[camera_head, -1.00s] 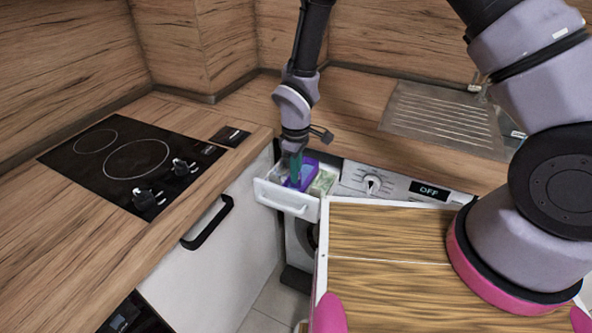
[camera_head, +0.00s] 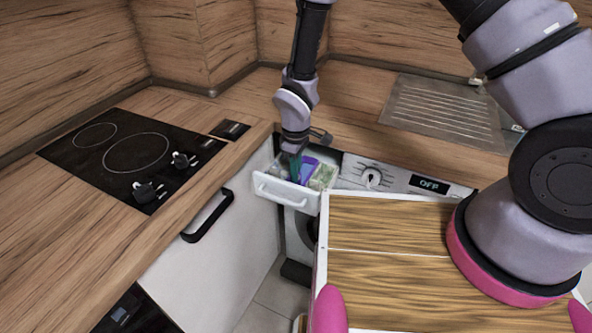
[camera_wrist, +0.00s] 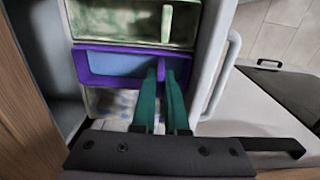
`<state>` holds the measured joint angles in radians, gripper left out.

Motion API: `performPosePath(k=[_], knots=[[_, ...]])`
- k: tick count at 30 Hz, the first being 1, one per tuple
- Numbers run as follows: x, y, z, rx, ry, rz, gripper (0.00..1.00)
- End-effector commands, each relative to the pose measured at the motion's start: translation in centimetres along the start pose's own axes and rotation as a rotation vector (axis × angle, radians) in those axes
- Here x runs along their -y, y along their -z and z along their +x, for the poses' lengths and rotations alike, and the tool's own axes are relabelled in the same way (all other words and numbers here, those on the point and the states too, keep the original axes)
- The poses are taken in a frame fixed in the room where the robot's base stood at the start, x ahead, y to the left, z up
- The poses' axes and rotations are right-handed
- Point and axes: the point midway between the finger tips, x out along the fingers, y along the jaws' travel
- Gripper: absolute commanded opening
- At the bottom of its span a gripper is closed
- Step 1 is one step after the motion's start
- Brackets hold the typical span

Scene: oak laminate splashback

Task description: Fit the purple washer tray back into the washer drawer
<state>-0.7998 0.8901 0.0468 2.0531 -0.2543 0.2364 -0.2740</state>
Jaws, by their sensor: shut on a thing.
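The purple washer tray (camera_head: 308,168) is in the open white washer drawer (camera_head: 285,191), between two other compartments. In the wrist view its purple rim (camera_wrist: 112,83) frames a blue inside, and it lies roughly level with the compartments beside it. My gripper (camera_wrist: 163,68) is shut on the tray's wall near the drawer-front end, with its green fingers reaching down into the drawer. In the head view the fingers (camera_head: 295,168) partly hide the tray. Whether the tray rests on the drawer floor cannot be seen.
A greenish, mottled compartment (camera_wrist: 125,20) lies on one side of the tray and a pale one (camera_wrist: 108,102) on the other. The drawer handle (camera_head: 283,197) faces outward. The washer panel (camera_head: 405,181) reads OFF. A cabinet handle (camera_head: 208,216) and wooden counter (camera_head: 180,215) are close left.

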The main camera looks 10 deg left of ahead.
Motion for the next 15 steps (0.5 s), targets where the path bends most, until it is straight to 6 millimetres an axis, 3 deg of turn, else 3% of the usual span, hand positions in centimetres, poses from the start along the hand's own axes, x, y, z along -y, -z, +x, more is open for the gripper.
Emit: performPosePath(k=[9,10,12,15], knots=[[0.01,-0.01,0.81,0.0,0.0,-0.001,0.0],[0.0,0.0,0.79,0.0,0.0,-0.001,0.19],[0.01,0.0,0.77,0.0,0.0,0.0,0.45],[0.01,-0.01,0.76,0.0,0.0,0.0,0.46]])
